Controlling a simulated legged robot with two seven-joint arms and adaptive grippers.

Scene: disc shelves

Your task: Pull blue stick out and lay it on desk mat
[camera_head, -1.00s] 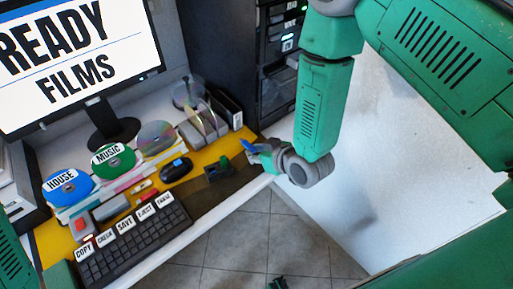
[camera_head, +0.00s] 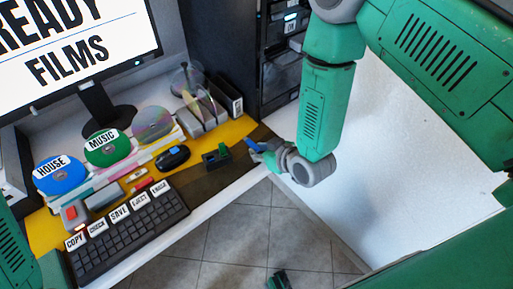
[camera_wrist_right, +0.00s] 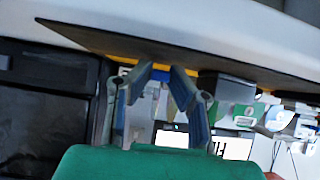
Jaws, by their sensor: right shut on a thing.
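My right gripper (camera_head: 264,152) is shut on the blue stick (camera_head: 254,145), whose blue end sticks out to the left of the fingers. It is over the right end of the desk, by the front edge. In the right wrist view my right gripper's fingers (camera_wrist_right: 158,72) reach toward the dark mat; the stick is hard to make out there. A dark holder (camera_head: 214,159) with green parts stands to the left of the gripper, apart from it. The desk mat (camera_head: 240,133) has a yellow part and a dark brown front part.
A keyboard (camera_head: 130,232) and a black mouse (camera_head: 173,157) lie left of the holder. Labelled discs, such as the green one (camera_head: 107,147), stand behind. A disc rack (camera_head: 208,112) is at the back right. The dark mat right of the holder is mostly bare.

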